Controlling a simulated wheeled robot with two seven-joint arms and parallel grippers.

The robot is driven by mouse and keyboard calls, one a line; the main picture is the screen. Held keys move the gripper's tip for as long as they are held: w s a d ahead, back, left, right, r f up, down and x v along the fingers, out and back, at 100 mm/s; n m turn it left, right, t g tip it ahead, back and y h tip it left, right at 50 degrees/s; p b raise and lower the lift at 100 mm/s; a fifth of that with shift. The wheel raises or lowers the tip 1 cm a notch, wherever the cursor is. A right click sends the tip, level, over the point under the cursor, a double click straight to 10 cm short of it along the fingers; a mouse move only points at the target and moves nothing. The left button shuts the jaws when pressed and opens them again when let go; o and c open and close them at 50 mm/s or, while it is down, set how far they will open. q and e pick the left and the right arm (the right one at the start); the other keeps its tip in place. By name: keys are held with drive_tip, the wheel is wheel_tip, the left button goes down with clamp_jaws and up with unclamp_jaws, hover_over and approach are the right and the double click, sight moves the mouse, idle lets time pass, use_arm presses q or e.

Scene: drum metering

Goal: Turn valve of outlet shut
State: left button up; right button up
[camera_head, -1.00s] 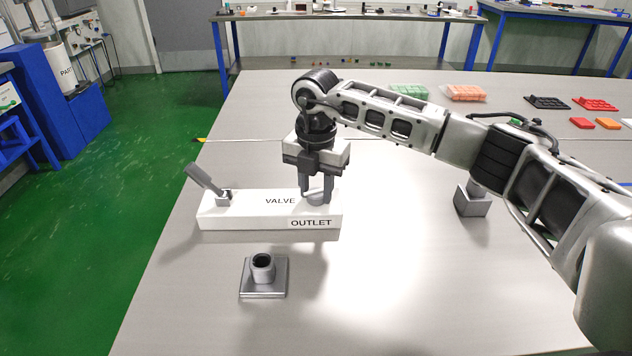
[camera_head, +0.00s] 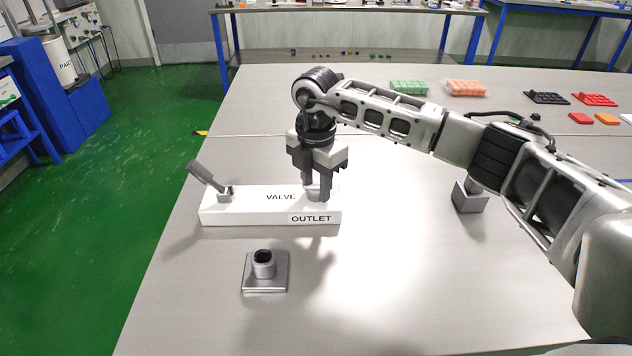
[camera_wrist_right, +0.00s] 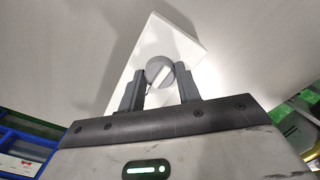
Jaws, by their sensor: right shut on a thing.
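The white valve block (camera_head: 250,207), labelled VALVE and OUTLET, lies on the table left of centre. A grey lever (camera_head: 206,177) stands tilted at its left end. At its right end is a round grey knob (camera_head: 314,196), partly hidden by my fingers. My right gripper (camera_head: 316,190) points down over this knob and is shut on it. In the right wrist view the knob (camera_wrist_right: 159,71), with a pale raised bar across it, sits between the fingertips (camera_wrist_right: 161,80). My left gripper is not in view.
A grey socket on a square plate (camera_head: 264,272) stands in front of the block. A grey block (camera_head: 470,197) stands to the right under my arm. Green (camera_head: 409,87) and orange (camera_head: 466,88) pieces and red trays (camera_head: 594,100) lie farther back. The front middle is clear.

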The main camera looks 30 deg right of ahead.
sight(316, 188)
drive_tip(key=shift+r, duration=0.1)
drive_tip(key=o, duration=1)
drive_tip(key=shift+c, duration=0.2)
wheel_tip(316, 188, up, 16)
drive_tip(key=shift+b, duration=0.45)
